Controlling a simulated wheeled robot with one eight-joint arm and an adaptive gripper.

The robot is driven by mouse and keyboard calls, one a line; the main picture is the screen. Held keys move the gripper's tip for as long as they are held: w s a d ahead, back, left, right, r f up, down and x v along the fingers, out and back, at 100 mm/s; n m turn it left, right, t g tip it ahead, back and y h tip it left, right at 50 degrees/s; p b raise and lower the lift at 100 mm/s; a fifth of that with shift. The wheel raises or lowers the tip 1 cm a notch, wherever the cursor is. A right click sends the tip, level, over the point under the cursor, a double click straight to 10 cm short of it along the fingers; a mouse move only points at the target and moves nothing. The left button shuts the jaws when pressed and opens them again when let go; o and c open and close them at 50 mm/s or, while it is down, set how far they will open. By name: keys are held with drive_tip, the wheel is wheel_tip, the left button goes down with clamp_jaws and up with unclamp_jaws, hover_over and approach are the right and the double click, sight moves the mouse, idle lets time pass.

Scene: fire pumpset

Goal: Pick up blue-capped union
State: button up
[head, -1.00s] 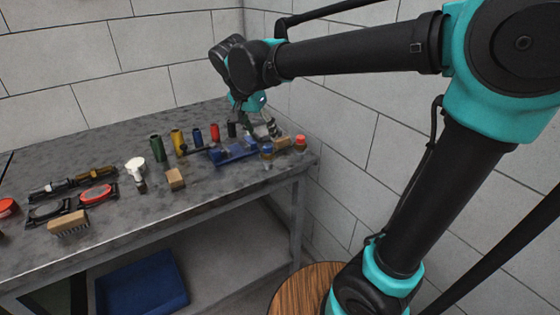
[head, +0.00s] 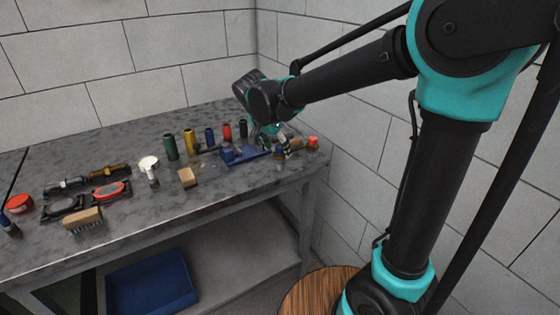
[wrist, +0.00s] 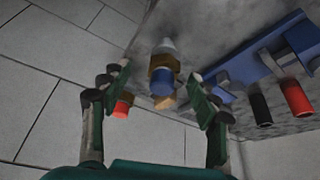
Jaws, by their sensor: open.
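In the wrist view the blue-capped union (wrist: 162,68) shows a blue cap, a brass-coloured body and a pale grey end. My gripper (wrist: 158,76) is open and empty, with one finger on each side of the union in that picture. No touch between fingers and union is visible.
A red-capped piece (head: 313,143) stands close on the right; its cap also shows by the left finger in the wrist view (wrist: 122,107). A blue rack (head: 238,156) stands left, with several coloured cylinders behind it. The wall is close on the right.

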sight(279, 153)
drive_tip(key=shift+w+x, duration=0.2)
drive_tip(key=shift+x, duration=1.15)
drive_tip(key=shift+w+x, duration=0.15)
drive_tip(key=shift+x, duration=1.25)
drive_tip(key=shift+a+r, duration=0.1)
drive_tip(key=shift+a, duration=0.05)
clamp_jaws()
